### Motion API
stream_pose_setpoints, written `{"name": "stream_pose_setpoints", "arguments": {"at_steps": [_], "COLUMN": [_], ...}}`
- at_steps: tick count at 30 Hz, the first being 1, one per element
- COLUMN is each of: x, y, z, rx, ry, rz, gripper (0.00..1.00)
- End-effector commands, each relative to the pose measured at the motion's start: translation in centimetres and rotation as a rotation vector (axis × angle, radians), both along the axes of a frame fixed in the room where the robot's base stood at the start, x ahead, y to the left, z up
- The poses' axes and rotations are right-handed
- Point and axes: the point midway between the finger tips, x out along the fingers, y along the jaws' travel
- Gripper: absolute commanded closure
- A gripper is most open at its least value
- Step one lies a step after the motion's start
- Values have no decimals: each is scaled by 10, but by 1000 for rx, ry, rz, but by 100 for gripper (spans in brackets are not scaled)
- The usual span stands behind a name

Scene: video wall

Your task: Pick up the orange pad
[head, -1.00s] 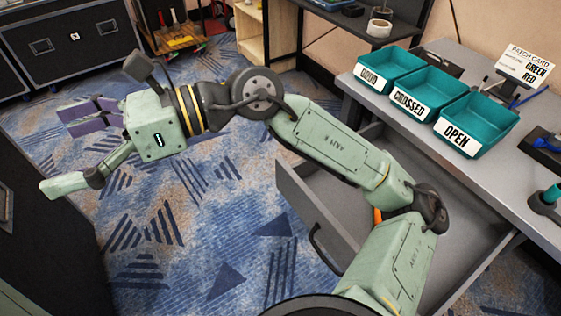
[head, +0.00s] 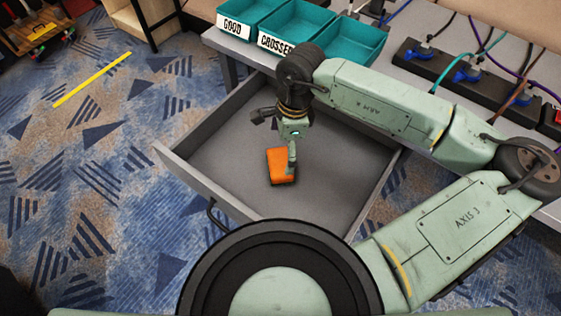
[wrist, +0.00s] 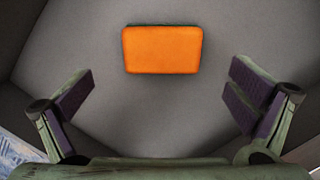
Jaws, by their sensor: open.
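The orange pad (head: 281,167) lies flat on the floor of the open grey drawer (head: 225,150). In the wrist view the pad (wrist: 162,50) shows whole, in the upper middle, with a dark edge along its far side. My gripper (head: 291,160) points down into the drawer, above or beside the pad, and partly overlaps it in the head view. In the wrist view my gripper (wrist: 158,100) is open, its two purple-padded fingers wide apart with nothing between them. The pad lies beyond the fingertips there, and no contact shows.
Drawer walls surround the pad. Teal bins (head: 295,25) labelled GOOD and CROSSED stand on the grey desk above the drawer. A black power strip (head: 455,75) with cables is at the right. A yellow strip (head: 92,79) lies on the carpet. The drawer floor around the pad looks bare.

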Motion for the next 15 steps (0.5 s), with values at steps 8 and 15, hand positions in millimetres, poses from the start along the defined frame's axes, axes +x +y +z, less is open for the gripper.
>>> {"name": "stream_pose_setpoints", "arguments": {"at_steps": [8, 15], "x": [0, 1], "y": [4, 9], "z": [-25, -57], "rx": [4, 7], "ry": [0, 1], "rz": [0, -2], "gripper": [0, 0]}}
